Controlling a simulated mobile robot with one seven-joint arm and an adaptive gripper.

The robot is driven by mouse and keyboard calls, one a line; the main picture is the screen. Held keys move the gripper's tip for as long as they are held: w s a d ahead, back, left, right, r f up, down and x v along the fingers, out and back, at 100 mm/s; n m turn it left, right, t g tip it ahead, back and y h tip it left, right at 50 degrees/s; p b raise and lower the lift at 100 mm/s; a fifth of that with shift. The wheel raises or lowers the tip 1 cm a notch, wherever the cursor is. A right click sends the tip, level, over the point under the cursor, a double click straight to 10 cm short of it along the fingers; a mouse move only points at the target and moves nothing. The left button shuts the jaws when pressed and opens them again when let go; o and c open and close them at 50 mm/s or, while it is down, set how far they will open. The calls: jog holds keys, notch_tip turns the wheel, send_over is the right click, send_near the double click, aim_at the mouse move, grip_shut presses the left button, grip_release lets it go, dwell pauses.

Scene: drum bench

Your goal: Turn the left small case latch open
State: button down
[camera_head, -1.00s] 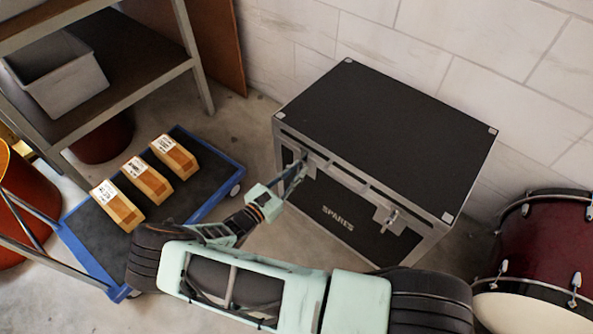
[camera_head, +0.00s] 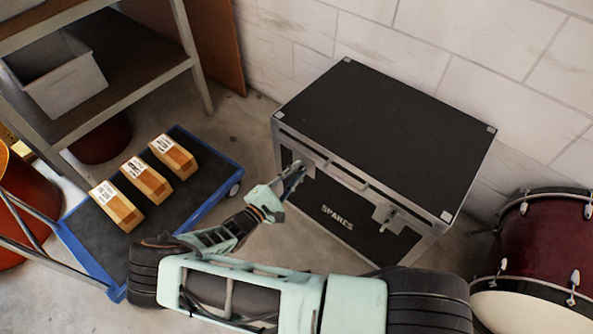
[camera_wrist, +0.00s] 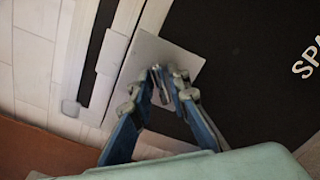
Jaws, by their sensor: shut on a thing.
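The black case (camera_head: 385,125) with silver edges and the word SPARES on its front stands against the wall with its lid shut. My gripper (camera_head: 300,168) is at the left latch on the case's front. In the wrist view my gripper (camera_wrist: 168,80) has its fingertips close together over the left latch plate (camera_wrist: 180,56), shut on the small latch knob, which the fingertips mostly hide. The right latch (camera_head: 388,216) shows on the front of the case, with its knob sticking out.
A blue-edged cart (camera_head: 212,152) with several boxes stands left of the case. A shelf (camera_head: 140,80) with a grey bin (camera_head: 62,85) is behind it. A dark red drum (camera_head: 545,240) stands at the right, near the case. Bare floor (camera_head: 250,130) lies between cart and case.

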jog(key=shift+f+m, duration=0.2)
jog(key=shift+m, duration=3.5)
jog(key=shift+a, duration=0.1)
jog(key=c, duration=2)
grip_release()
jog(key=shift+c, duration=0.2)
jog(key=shift+s, duration=0.1)
jog(key=v, duration=1.2)
